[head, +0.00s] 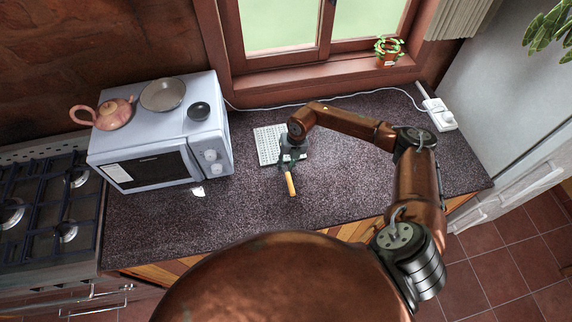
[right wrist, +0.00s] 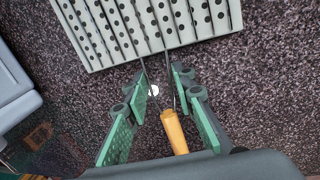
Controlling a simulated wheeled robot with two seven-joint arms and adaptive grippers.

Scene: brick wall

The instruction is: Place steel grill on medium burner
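The steel grill (head: 266,146) is a pale perforated plate lying flat on the dark counter, with metal wires leading to an orange wooden handle (head: 291,184). In the right wrist view the plate (right wrist: 155,22) is at the top and the handle (right wrist: 174,132) points down toward the palm. My right gripper (right wrist: 160,88) is open, its green pads on either side of the handle wires with gaps visible. In the head view my right gripper (head: 287,166) partly hides the grill. The stove burners (head: 66,230) are at the far left; which one is medium is unclear. My left gripper is not in view.
A microwave (head: 145,165) stands between the stove and the grill. On it are a pink teapot (head: 113,113), a pan (head: 163,95) and a dark bowl (head: 198,111). A white cord and power strip (head: 440,114) lie at the right. The counter front is mostly clear.

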